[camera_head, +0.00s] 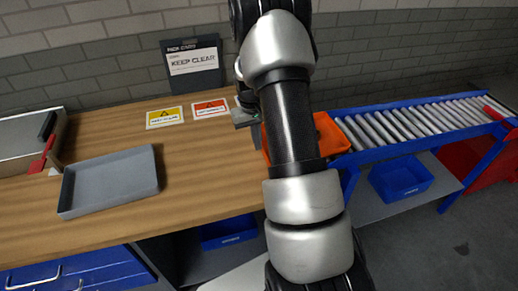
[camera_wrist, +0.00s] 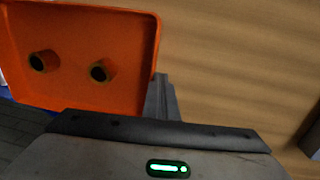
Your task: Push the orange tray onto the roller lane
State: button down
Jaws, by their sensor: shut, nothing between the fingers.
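The orange tray (camera_head: 330,138) sits at the right end of the wooden workbench, against the near end of the roller lane (camera_head: 400,123). My arm hides its middle in the head view. In the wrist view the orange tray (camera_wrist: 95,30) fills the upper left and holds two small round orange-and-dark pieces (camera_wrist: 72,66). My gripper (camera_wrist: 163,98) is shut and empty, its fingers beside the tray's edge on the bench side. I cannot tell whether they touch it. In the head view my gripper (camera_head: 255,137) is partly hidden at the tray's left side.
A grey tray (camera_head: 110,182) lies on the bench's left part. Yellow and red labels (camera_head: 188,112) and a "KEEP CLEAR" sign (camera_head: 193,66) are at the back. A blue bin (camera_head: 400,178) sits under the lane. Bare bench (camera_head: 205,170) lies left of my gripper.

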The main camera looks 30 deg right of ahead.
jog(key=shift+s+d+f+b, duration=0.1)
jog(key=shift+s+d, duration=0.3)
jog(key=shift+d, duration=1.6)
jog(key=shift+s+d+f+b, duration=0.1)
jog(key=shift+s+d, duration=0.25)
jog(key=shift+d, duration=1.65)
jog(key=shift+s+d+f+b, duration=0.1)
jog(key=shift+s+d, duration=0.3)
jog(key=shift+d, duration=1.6)
jog(key=shift+a, duration=0.15)
jog(key=shift+w+a, duration=0.25)
jog(key=shift+a, duration=0.85)
jog(key=shift+w+a, duration=0.2)
jog(key=shift+a, duration=0.85)
notch_tip(320, 180, up, 14)
jog(key=p, duration=0.8)
jog(key=shift+a, duration=0.1)
